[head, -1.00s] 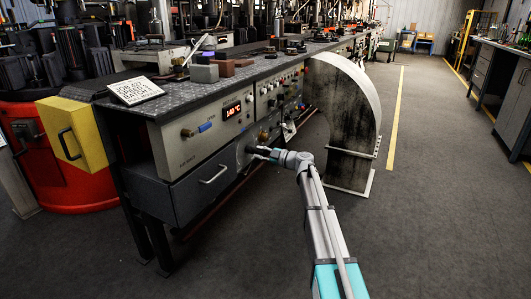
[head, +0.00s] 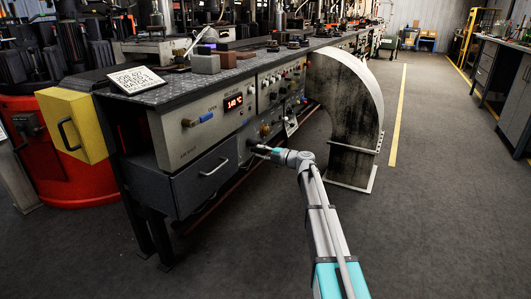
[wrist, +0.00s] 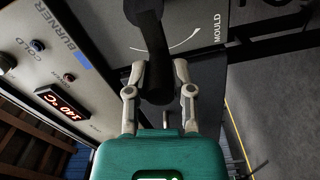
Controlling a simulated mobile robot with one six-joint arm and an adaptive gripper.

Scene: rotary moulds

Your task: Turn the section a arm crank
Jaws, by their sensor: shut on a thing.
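A dark crank handle (wrist: 157,80) stands in the middle of the wrist view, with its dark lever (wrist: 146,14) running up to the top edge. My gripper (wrist: 159,68) is shut on this handle, one finger on each side. Behind it, the grey panel bears the word MOULD and a white curved arrow (wrist: 178,44). In the head view my gripper (head: 254,148) is at the lower part of the bench's front panel, right of the drawer (head: 205,172). The crank is too small and covered to make out there.
A tall curved dark guard (head: 350,110) stands close to the right of my arm. A yellow box (head: 75,125) sticks out at the left. The floor at right is clear.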

